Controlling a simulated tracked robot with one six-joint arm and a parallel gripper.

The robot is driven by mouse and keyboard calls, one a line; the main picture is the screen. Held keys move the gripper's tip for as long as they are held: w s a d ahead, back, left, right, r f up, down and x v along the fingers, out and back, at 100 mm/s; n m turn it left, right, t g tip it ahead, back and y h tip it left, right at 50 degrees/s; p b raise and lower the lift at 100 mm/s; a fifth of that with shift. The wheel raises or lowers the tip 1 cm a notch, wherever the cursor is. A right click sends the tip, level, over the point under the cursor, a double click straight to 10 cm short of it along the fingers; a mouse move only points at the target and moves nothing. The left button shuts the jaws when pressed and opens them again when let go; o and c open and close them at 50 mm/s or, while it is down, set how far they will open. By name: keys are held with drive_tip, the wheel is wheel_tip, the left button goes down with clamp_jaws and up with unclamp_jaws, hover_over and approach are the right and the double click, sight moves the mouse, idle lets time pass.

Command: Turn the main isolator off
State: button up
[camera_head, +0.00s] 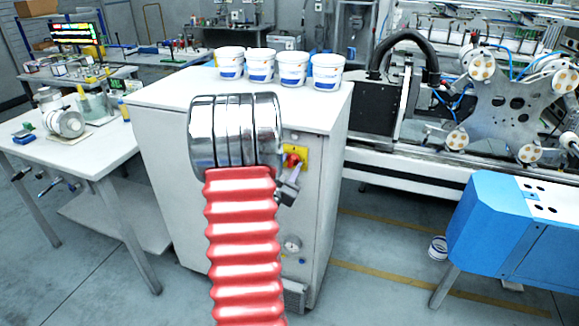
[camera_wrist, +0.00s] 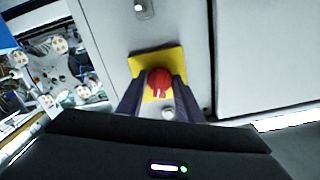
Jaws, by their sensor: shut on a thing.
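The main isolator is a red rotary knob (camera_wrist: 159,82) on a yellow plate (camera_wrist: 172,60), mounted on the front of a white cabinet. In the head view the knob (camera_head: 291,160) and its yellow plate (camera_head: 303,153) show just right of my arm. My gripper (camera_wrist: 160,95) has its two dark fingers on either side of the red knob, shut on it. A pale mark shows on the knob's face in the wrist view. In the head view my gripper (camera_head: 289,184) is seen from the side, and my red-sleeved arm hides part of the cabinet front.
Several white tubs (camera_head: 293,70) stand on the cabinet top (camera_head: 165,90). A white table (camera_head: 90,150) with small items is at left. A blue machine unit (camera_head: 500,225) stands at right.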

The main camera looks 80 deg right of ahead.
drive_tip(key=n, duration=0.4)
drive_tip(key=shift+f, duration=0.15)
idle(0.4)
drive_tip(key=o, duration=1)
drive_tip(key=shift+o, duration=0.2)
drive_tip(key=shift+a, duration=0.15)
drive_tip(key=w+a, duration=0.1)
drive_tip(key=a, duration=1.2)
drive_tip(key=shift+w+a, duration=0.15)
drive_tip(key=shift+a, duration=0.1)
